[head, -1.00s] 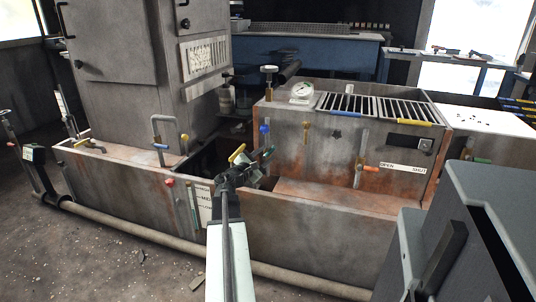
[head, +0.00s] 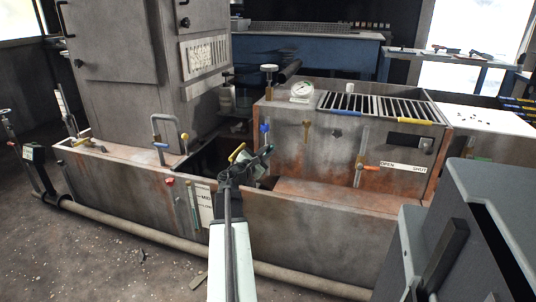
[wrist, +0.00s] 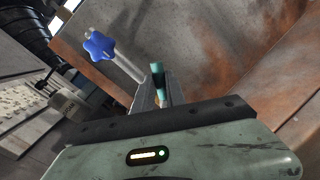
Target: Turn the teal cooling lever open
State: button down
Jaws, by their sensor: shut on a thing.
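The teal cooling lever (wrist: 157,80) shows in the wrist view as a short teal cylinder. It stands at the tips of my gripper (wrist: 155,96), whose fingers are shut on it. In the head view my gripper (head: 266,153) reaches the left end of the rusty grey tank box, just below a blue knob. The lever is mostly hidden there behind the gripper, so its angle is hard to read.
A blue star knob (wrist: 99,45) is close to my fingers, left of them in the wrist view. A yellow handle (head: 237,152) is beside my gripper. A tank wall (head: 310,232) runs in front. An orange lever (head: 370,167) sits by an OPEN/SHUT label.

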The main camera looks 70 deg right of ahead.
jog(key=shift+w+r+n+t+h+b, duration=0.15)
jog(key=shift+w+n+h+b, duration=0.2)
jog(key=shift+n, duration=0.75)
jog(key=shift+w+f+n+t+h+b, duration=0.15)
jog(key=shift+w+n+b, duration=0.3)
jog(key=shift+n, duration=0.65)
jog(key=shift+w+r+n+t+h+b, duration=0.15)
jog(key=shift+w+n+h+b, duration=0.25)
jog(key=shift+n, duration=0.7)
jog(key=shift+s, duration=0.1)
jog(key=c, duration=1.4)
grip_release()
jog(key=shift+o, duration=0.2)
jog(key=b+v, duration=0.1)
jog(key=v, duration=0.7)
